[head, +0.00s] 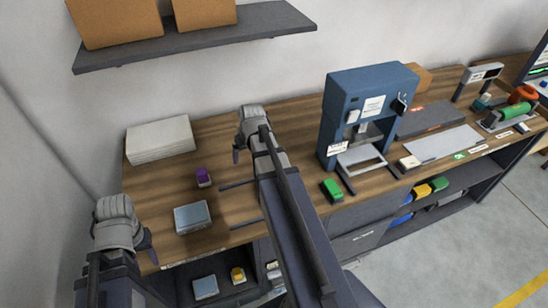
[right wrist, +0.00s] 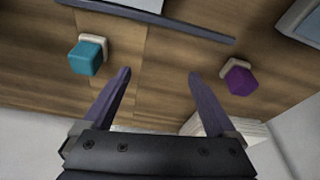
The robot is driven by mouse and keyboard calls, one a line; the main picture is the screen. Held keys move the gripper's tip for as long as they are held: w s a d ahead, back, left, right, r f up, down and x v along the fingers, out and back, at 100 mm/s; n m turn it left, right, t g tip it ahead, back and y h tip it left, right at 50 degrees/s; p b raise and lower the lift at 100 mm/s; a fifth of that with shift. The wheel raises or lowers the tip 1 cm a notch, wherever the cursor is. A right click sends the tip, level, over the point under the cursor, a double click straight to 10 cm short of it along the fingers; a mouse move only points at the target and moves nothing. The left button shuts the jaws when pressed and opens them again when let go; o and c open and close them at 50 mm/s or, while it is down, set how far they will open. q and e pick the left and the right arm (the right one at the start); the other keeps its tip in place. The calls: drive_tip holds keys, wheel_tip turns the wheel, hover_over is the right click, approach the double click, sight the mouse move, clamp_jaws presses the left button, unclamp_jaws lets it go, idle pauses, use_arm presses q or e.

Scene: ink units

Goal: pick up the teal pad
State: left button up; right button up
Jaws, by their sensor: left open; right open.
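The teal pad (right wrist: 86,57) shows in the right wrist view at upper left, a teal cube-like block on a pale base on the wooden bench. It is not visible in the head view, where my right arm covers part of the bench. My right gripper (head: 251,146) is above the bench; in the right wrist view its fingers (right wrist: 160,73) are spread and empty, with the teal pad beyond and left of the left finger, apart from it. My left gripper (head: 126,238) is at the bench's left end, open, with nothing seen in it.
A purple pad (head: 203,176) stands left of my right arm. A grey-blue box (head: 192,217) and a white stack (head: 160,139) are nearby. A blue press (head: 355,105) and a green block (head: 332,190) stand to the right. A shelf (head: 200,40) hangs above. Thin dark rails (head: 238,185) lie on the bench.

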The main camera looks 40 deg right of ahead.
drive_tip(key=shift+m+t+h, duration=0.4)
drive_tip(key=shift+m+t, duration=0.2)
drive_tip(key=shift+m, duration=0.3)
drive_tip(key=d, duration=0.8)
drive_tip(key=s+d, duration=0.1)
drive_tip(key=d, duration=0.3)
drive_tip(key=shift+d+f+b, duration=0.1)
drive_tip(key=shift+f+b, duration=0.1)
drive_tip(key=shift+b, duration=0.2)
drive_tip(key=b+x, duration=0.2)
drive_tip(key=shift+w+f+b, duration=0.1)
drive_tip(key=shift+f+b, duration=0.2)
drive_tip(key=shift+f, duration=0.15)
drive_tip(key=shift+r, duration=0.1)
drive_tip(key=f+b, duration=0.4)
drive_tip(key=shift+w+f+b, duration=0.25)
drive_tip(key=shift+f+b, duration=0.05)
drive_tip(key=shift+f, duration=0.05)
drive_tip(key=shift+w+f+b, duration=0.25)
drive_tip(key=shift+f+b, duration=0.05)
drive_tip(key=shift+f, duration=0.05)
drive_tip(key=shift+r, duration=0.1)
drive_tip(key=shift+c, duration=0.4)
drive_tip(key=c, duration=1.4)
